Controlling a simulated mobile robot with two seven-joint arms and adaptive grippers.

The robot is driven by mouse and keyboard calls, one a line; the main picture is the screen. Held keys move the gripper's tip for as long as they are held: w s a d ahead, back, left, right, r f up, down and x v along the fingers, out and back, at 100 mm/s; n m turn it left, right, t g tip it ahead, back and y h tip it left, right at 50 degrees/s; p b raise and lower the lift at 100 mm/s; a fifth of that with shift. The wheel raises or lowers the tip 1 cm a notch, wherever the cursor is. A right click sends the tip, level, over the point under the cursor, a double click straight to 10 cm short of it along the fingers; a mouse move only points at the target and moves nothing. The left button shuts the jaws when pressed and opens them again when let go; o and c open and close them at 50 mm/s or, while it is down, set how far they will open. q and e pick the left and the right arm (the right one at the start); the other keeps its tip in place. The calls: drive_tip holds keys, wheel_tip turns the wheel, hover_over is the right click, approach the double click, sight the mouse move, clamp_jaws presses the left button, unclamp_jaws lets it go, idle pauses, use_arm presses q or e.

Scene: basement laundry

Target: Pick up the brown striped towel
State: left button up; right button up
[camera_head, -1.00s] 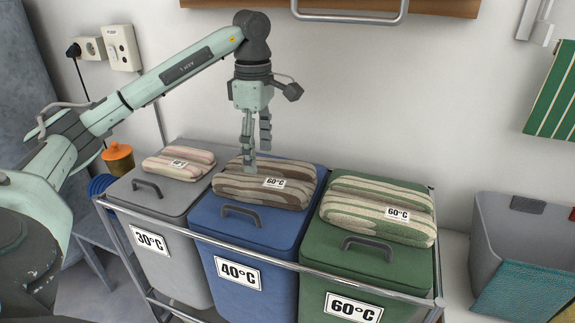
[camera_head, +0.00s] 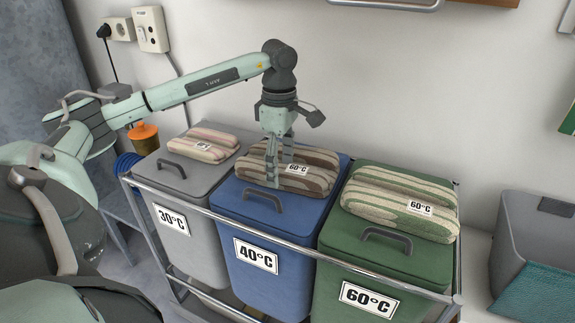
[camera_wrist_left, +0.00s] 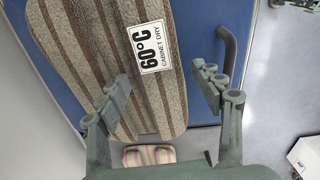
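The brown striped towel (camera_head: 318,180) lies folded on the lid of the blue 40°C bin (camera_head: 215,196) and carries a white 60°C label. In the left wrist view the towel (camera_wrist_left: 75,45) fills the left side. My left gripper (camera_head: 279,170) is open at the towel's front left part and hides a bit of it. In the wrist view the fingers (camera_wrist_left: 165,95) are wide apart: one overlaps the towel's edge, the other is over the blue lid by its handle (camera_wrist_left: 230,52). I cannot tell whether either finger touches the towel. My right gripper is not in view.
A pink striped towel (camera_head: 204,146) lies on the grey 30°C bin (camera_head: 175,190). A green-beige striped towel (camera_head: 385,204) lies on the green 60°C bin (camera_head: 345,243). A metal rail (camera_head: 300,248) runs along the bins' fronts. A grey basket (camera_head: 528,230) stands at right.

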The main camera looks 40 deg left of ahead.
use_arm(q)
clamp_jaws()
drive_tip(key=shift+r, duration=0.1)
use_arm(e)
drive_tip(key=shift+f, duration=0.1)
use_arm(q)
drive_tip(key=shift+r, duration=0.2)
wheel_tip(320, 180, up, 7)
drive_tip(key=shift+s+d+f, duration=0.1)
drive_tip(key=shift+f, duration=0.05)
drive_tip(key=s+d+b, duration=0.2)
drive_tip(key=s+d, duration=0.1)
drive_tip(key=s, duration=0.6)
drive_tip(key=s+d+b, duration=0.3)
drive_tip(key=s, duration=0.7)
drive_tip(key=shift+f+b, duration=0.15)
drive_tip(key=shift+b, duration=0.15)
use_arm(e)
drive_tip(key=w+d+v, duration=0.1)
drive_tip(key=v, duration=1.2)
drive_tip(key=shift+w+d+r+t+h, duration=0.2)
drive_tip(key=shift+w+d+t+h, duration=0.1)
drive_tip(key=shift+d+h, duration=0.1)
